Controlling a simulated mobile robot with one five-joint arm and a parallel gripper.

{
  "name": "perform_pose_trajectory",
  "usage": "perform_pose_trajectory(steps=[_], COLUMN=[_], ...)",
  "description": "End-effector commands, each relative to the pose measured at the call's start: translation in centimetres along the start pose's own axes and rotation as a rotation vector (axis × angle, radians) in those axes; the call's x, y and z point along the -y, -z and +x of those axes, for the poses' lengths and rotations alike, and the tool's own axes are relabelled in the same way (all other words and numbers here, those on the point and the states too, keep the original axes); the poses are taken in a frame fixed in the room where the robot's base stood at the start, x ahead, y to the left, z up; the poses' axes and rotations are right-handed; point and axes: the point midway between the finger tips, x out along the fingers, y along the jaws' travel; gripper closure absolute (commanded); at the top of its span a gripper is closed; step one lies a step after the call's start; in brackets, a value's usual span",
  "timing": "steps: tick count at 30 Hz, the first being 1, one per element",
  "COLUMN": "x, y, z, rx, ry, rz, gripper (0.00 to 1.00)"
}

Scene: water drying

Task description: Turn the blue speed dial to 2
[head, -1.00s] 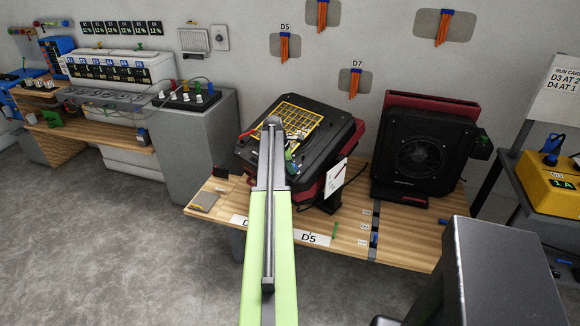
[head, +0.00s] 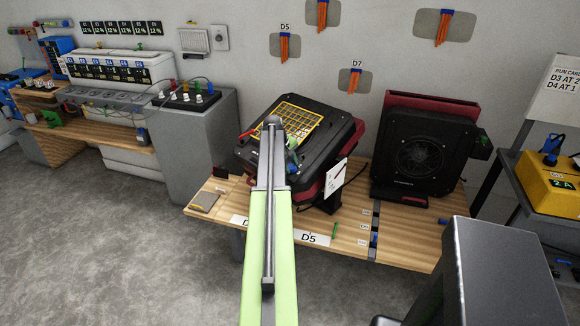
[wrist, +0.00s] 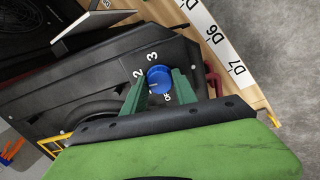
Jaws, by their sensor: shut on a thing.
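The blue speed dial (wrist: 159,79) sits on the dark casing of the fan unit (wrist: 100,75) in the wrist view. The white labels 2, 3 and part of OFF show around it. A short pale mark shows on the dial's lower left; I cannot tell exactly which label it faces. My gripper (wrist: 158,88) has its two green fingers on either side of the dial, shut on it. In the head view the fan unit (head: 328,132) lies tilted back with a yellow grille, and my gripper (head: 291,160) is at its top face, mostly hidden by my arm. The dial is hidden there.
A second black and red fan (head: 418,150) stands upright to the right on the wooden table (head: 405,250). A white card (head: 336,178) stands by the tilted unit. Open grey floor lies at left.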

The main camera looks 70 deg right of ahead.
Motion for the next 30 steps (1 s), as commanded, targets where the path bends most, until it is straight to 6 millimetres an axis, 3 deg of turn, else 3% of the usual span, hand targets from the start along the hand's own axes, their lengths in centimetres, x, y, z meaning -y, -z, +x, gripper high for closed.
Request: perform_pose_trajectory(steps=[15,30], x=[0.01,0.07], y=[-0.24,-0.24], z=[0.03,0.03], rx=[0.006,0.007], ry=[0.006,0.008], rz=[0.347,0.419], gripper=[1.0,1.0])
